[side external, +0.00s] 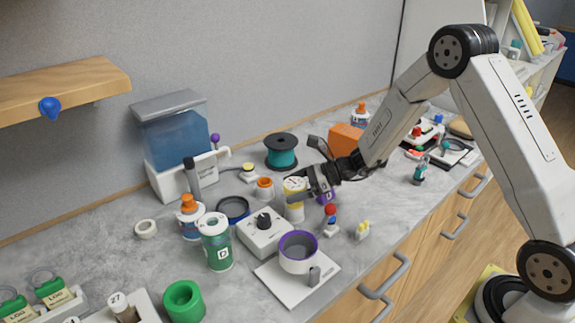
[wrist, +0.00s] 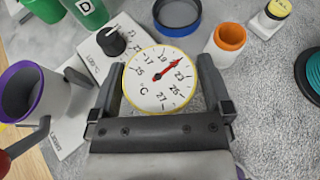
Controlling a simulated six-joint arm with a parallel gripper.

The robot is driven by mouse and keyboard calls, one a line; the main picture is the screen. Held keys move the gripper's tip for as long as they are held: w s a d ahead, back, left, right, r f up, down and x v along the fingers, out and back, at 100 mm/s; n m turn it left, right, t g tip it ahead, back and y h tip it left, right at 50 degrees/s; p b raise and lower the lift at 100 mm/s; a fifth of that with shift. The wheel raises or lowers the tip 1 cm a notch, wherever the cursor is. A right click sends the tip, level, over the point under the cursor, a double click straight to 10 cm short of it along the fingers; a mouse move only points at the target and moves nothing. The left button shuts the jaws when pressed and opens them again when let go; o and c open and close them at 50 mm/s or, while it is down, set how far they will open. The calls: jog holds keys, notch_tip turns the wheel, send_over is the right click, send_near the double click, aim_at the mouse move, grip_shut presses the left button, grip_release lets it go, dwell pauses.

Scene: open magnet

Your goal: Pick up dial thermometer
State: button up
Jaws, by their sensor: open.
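The dial thermometer (wrist: 158,82) has a round white face with numbers, a red needle and a yellow rim. It faces up in the wrist view, between the two fingers of my open gripper (wrist: 160,72). Small gaps seem to show at its sides; I cannot tell if a finger touches it. In the side view the thermometer (side external: 294,184) stands on the counter, partly hidden by my gripper (side external: 306,188), which reaches it from the right. Its lower part is hidden in the wrist view.
A white box with a black knob (side external: 264,229) stands close to the thermometer. A purple-rimmed cup (side external: 298,251), an orange-topped jar (side external: 265,188), a blue-black ring dish (side external: 233,208) and a red-topped figure (side external: 330,220) are nearby. A teal spool (side external: 281,156) is farther back.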

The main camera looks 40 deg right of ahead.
jog(key=c, duration=1.2)
jog(key=shift+r, duration=0.15)
jog(key=shift+r, duration=0.75)
jog(key=shift+s+d+r, duration=0.15)
jog(key=shift+s+r, duration=1.75)
jog(key=shift+s, duration=0.45)
jog(key=shift+s+d+r, duration=0.1)
jog(key=shift+s+r, duration=1.75)
jog(key=shift+s, duration=0.45)
jog(key=shift+s+d+r, duration=0.15)
jog(key=shift+s+r, duration=1.75)
jog(key=shift+s, duration=0.45)
